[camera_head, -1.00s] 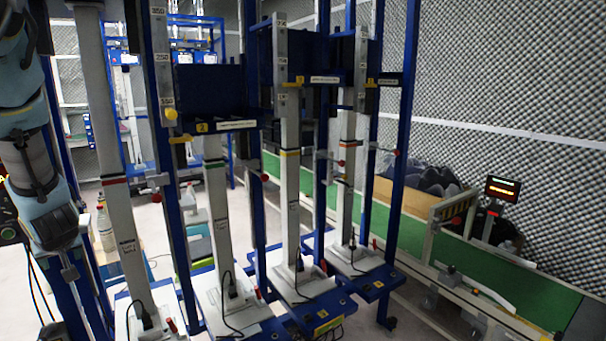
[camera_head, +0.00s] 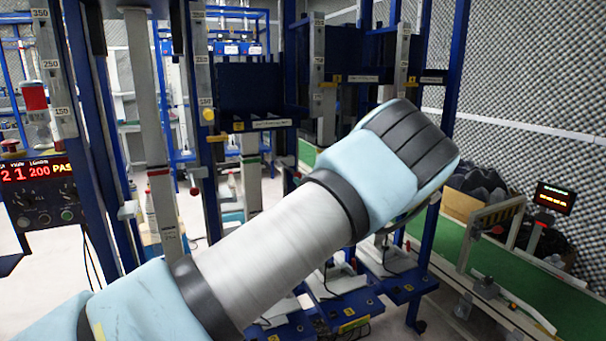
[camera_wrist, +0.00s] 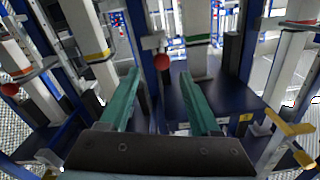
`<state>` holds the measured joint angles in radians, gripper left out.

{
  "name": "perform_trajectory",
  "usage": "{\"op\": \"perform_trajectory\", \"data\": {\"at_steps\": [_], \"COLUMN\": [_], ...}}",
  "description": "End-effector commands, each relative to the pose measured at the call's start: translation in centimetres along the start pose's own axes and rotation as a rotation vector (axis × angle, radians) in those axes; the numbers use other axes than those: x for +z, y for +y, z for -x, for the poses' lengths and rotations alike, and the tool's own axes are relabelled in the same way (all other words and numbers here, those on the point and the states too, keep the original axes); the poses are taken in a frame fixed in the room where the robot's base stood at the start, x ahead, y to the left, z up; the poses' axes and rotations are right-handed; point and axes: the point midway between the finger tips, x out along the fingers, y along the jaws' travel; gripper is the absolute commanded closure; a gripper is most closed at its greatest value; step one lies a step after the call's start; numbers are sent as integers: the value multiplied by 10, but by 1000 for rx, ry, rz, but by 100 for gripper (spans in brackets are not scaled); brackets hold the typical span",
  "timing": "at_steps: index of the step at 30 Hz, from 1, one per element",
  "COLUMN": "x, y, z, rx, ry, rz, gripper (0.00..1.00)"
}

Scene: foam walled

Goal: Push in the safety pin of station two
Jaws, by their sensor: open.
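My gripper (camera_wrist: 160,78) shows in the wrist view with its two green fingers spread apart and nothing held between them. A red ball knob (camera_wrist: 161,62) appears between the fingertips, beyond them; the exact gap cannot be told. In the head view, the yellow tag 2 (camera_head: 238,126) sits on the dark blue crossbar of station two, beside a yellow handle (camera_head: 216,138). A red knob (camera_head: 194,191) shows below and left of that tag. Which red knob belongs to station two is not certain. My arm hides the gripper and much of the stations in the head view.
A yellow handle (camera_wrist: 290,130) stands right of the gripper in the wrist view, and another red knob (camera_wrist: 9,89) is at far left. Blue uprights and grey columns crowd both sides. A green conveyor (camera_head: 480,260) runs at the right of the head view.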

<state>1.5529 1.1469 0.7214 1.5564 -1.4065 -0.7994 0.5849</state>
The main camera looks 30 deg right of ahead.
Motion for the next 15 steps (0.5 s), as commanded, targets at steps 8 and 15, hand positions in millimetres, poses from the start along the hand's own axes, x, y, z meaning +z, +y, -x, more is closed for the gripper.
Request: {"op": "perform_trajectory", "data": {"at_steps": [8, 15], "x": [-3, -1], "y": [-1, -1], "z": [-51, -72], "rx": [1, 0], "ry": [0, -1], "rz": [-1, -1], "gripper": [36, 36]}}
